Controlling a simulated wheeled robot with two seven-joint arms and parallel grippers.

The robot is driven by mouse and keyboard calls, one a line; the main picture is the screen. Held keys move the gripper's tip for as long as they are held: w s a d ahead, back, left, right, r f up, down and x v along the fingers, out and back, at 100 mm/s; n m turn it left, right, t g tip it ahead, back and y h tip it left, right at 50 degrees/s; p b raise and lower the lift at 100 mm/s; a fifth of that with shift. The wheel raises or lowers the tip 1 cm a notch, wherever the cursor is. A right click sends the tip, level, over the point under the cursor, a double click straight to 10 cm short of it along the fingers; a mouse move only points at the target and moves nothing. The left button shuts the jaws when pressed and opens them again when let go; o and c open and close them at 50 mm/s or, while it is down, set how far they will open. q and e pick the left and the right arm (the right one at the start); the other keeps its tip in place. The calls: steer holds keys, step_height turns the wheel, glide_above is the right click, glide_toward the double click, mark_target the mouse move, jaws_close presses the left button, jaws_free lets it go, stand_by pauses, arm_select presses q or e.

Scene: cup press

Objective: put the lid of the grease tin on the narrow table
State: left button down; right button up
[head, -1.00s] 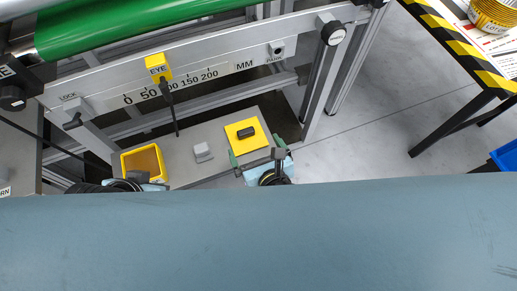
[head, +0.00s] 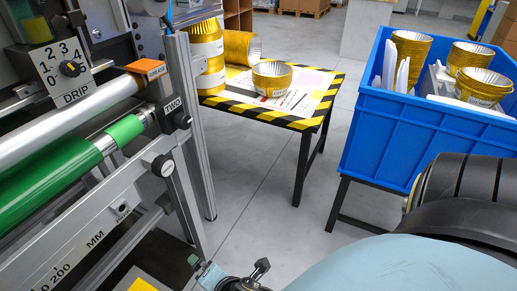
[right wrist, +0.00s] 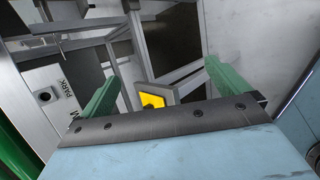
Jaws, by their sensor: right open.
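An orange piece marked GREASE (head: 146,67) sits on the machine frame at the end of the grey roller in the head view. It looks like a lid; the tin under it cannot be made out. A table with a black-and-yellow striped edge (head: 318,116) stands behind and right of the machine; I cannot tell for sure that it is the narrow table. My right gripper (head: 210,272) is low at the bottom edge, well below the GREASE piece. In the right wrist view its green fingers (right wrist: 160,78) are apart with nothing between them. My left gripper is out of view.
The striped table holds gold cups (head: 272,80) and printed sheets. A blue crate (head: 385,135) with gold cups and white pieces stands at the right on a black stand. The machine's posts and green roller (head: 50,190) fill the left. Grey floor lies open between.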

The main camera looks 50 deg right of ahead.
steer(key=s+d+r+m+g, duration=0.1)
steer(key=s+d+m+g, duration=0.1)
steer(key=s+m, duration=0.3)
steer(key=s+d+r+m+g+y, duration=0.1)
steer(key=s+d+m, duration=0.4)
steer(key=m, duration=0.8)
steer(key=r+g, duration=0.1)
steer(key=g, duration=0.1)
steer(key=shift+g, duration=0.3)
steer(key=shift+r, duration=0.1)
steer(key=shift+c, duration=0.4)
